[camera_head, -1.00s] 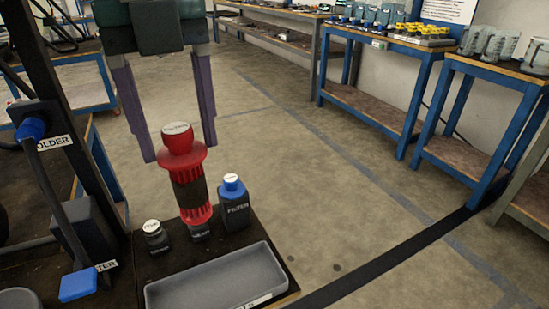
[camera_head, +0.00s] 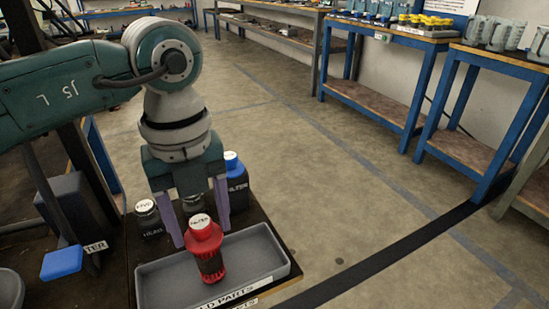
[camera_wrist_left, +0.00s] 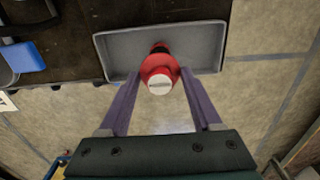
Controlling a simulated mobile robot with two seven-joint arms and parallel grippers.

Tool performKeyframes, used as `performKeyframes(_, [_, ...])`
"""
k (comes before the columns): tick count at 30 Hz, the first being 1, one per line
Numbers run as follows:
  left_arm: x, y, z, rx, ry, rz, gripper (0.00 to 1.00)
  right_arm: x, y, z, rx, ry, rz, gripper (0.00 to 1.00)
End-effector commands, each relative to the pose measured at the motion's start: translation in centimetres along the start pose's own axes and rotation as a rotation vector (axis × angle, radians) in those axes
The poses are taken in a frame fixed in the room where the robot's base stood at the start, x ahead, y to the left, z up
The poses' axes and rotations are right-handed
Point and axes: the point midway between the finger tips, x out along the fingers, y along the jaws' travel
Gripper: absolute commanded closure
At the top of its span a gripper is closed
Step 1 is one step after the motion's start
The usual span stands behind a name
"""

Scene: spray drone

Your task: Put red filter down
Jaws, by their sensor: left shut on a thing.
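The red filter (camera_head: 208,262), with a white labelled cap, is upright or slightly tilted at the grey parts tray (camera_head: 274,240). I cannot tell whether its base touches the tray floor. My left gripper (camera_head: 203,228) reaches down from above, with its purple fingers on either side of the filter, shut on it. In the left wrist view the filter (camera_wrist_left: 158,72) sits between the fingertips (camera_wrist_left: 153,76), over the near edge of the tray (camera_wrist_left: 205,48). My right gripper is not in view.
A blue-ended lever (camera_head: 62,263) is at the left. Blue workbenches (camera_head: 375,95) stand far right; the floor between is clear.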

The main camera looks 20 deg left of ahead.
Motion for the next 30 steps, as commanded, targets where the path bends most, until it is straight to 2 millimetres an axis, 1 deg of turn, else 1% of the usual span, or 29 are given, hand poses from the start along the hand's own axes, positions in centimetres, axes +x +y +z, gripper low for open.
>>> performKeyframes(1, [0.66,-0.02,-0.01,0.0,0.0,-0.001,1.0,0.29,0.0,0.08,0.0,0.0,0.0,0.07])
performKeyframes(8, [0.59,-0.04,0.03,0.001,-0.002,-0.002,1.0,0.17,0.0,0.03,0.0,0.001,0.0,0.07])
performKeyframes(12, [1.04,-0.02,0.03,0.0,-0.001,-0.001,1.0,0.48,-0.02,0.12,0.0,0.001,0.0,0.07])
performKeyframes(13, [0.91,-0.02,0.03,0.0,-0.001,-0.001,0.31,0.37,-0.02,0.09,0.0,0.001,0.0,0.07])
performKeyframes(20, [0.88,-0.02,0.02,0.0,-0.001,-0.001,0.05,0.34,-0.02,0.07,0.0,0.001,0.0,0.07])
performKeyframes(27, [0.8,-0.03,0.02,0.0,-0.001,-0.001,0.05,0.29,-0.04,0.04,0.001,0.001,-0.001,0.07])
performKeyframes(30, [0.14,-0.07,0.04,0.001,-0.002,-0.003,0.05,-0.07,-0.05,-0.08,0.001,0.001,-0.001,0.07])
